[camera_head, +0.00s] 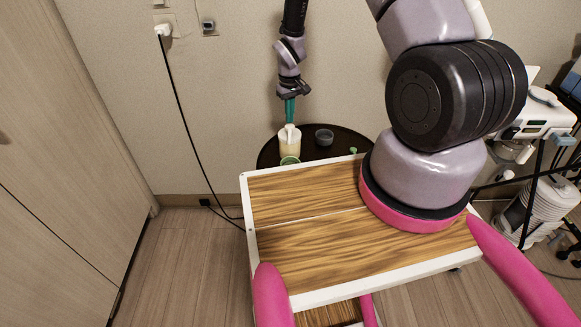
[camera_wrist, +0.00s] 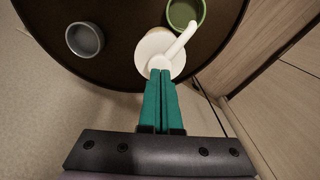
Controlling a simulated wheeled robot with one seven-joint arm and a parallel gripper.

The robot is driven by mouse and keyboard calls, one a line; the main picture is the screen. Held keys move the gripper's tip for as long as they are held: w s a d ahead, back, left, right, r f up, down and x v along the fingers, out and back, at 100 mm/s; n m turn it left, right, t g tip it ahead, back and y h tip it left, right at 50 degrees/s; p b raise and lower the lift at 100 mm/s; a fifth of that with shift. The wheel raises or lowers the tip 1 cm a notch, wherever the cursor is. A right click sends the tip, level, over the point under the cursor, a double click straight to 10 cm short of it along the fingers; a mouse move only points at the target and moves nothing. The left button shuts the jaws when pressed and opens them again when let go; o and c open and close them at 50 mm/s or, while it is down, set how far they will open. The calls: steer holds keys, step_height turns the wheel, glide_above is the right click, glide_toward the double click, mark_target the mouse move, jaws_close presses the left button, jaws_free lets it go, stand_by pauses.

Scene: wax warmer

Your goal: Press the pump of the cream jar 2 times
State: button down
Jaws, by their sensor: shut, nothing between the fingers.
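The cream jar (camera_head: 290,148) is cream-coloured with a white pump and stands upright on a dark round table. In the wrist view its white lid (camera_wrist: 152,45) and pump spout (camera_wrist: 186,38) show from above, with the spout pointing up and to the right. My gripper (camera_head: 290,123) has teal fingers, pressed together with nothing between them, pointing down over the pump. In the wrist view the fingertips (camera_wrist: 160,71) overlap the pump head's near side. I cannot tell whether they touch it or how far the pump is pressed down.
The dark round table (camera_head: 342,144) also holds a grey bowl (camera_head: 324,137) right of the jar and a green bowl (camera_head: 290,160) in front of it. The grey bowl (camera_wrist: 84,39) and green bowl (camera_wrist: 185,13) flank the jar. A wall stands close behind; equipment (camera_head: 540,120) is at the right.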

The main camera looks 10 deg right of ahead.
steer(key=shift+f, duration=0.15)
steer(key=shift+f, duration=1.35)
steer(key=shift+r, duration=1.5)
steer(key=shift+r, duration=0.1)
steer(key=shift+r, duration=2.9)
